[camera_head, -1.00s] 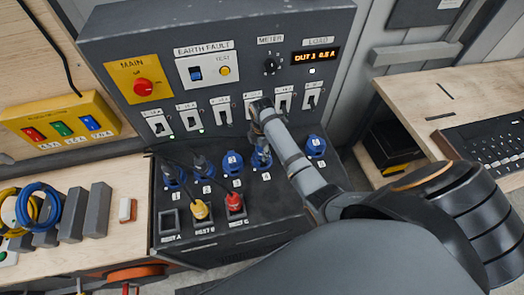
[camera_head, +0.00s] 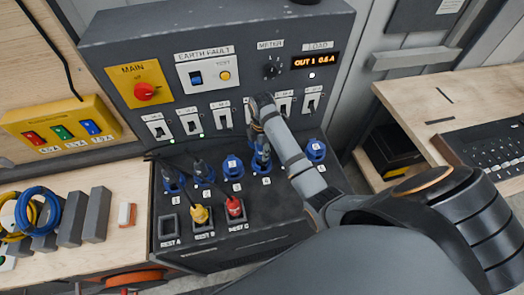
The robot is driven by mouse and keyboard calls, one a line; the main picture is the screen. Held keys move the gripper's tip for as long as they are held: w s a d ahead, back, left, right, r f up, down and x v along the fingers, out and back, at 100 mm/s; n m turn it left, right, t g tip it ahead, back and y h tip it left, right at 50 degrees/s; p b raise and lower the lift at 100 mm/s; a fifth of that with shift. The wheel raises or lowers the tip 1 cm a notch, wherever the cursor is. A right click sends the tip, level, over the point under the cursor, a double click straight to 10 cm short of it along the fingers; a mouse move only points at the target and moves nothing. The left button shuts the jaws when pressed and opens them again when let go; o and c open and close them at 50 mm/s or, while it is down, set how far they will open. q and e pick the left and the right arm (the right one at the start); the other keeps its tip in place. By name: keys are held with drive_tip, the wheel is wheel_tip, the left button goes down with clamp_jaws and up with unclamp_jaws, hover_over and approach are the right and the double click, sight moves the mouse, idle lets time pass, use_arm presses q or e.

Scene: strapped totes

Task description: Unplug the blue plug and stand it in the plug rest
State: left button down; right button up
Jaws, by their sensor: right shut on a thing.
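My right gripper (camera_head: 261,146) reaches down over socket 4 in the front row of the black panel. It is shut on the blue plug (camera_head: 262,162), which looks upright at socket 4. The fingers hide much of the plug, and I cannot tell whether it is still fully seated. The plug rest marked REST A (camera_head: 169,226) is an empty square holder at the panel's lower left. A yellow plug (camera_head: 200,215) stands in REST B and a red plug (camera_head: 234,207) in REST C. My left gripper is not in view.
Dark plugs with cables sit at sockets 1 (camera_head: 172,182) and 2 (camera_head: 203,172). Sockets 3 (camera_head: 232,166) and 5 (camera_head: 316,151) show blue tops. A row of switches (camera_head: 190,122) stands behind. Blue and yellow cable coils (camera_head: 40,212) lie on the left bench.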

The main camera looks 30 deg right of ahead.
drive_tip(key=shift+r, duration=1.55)
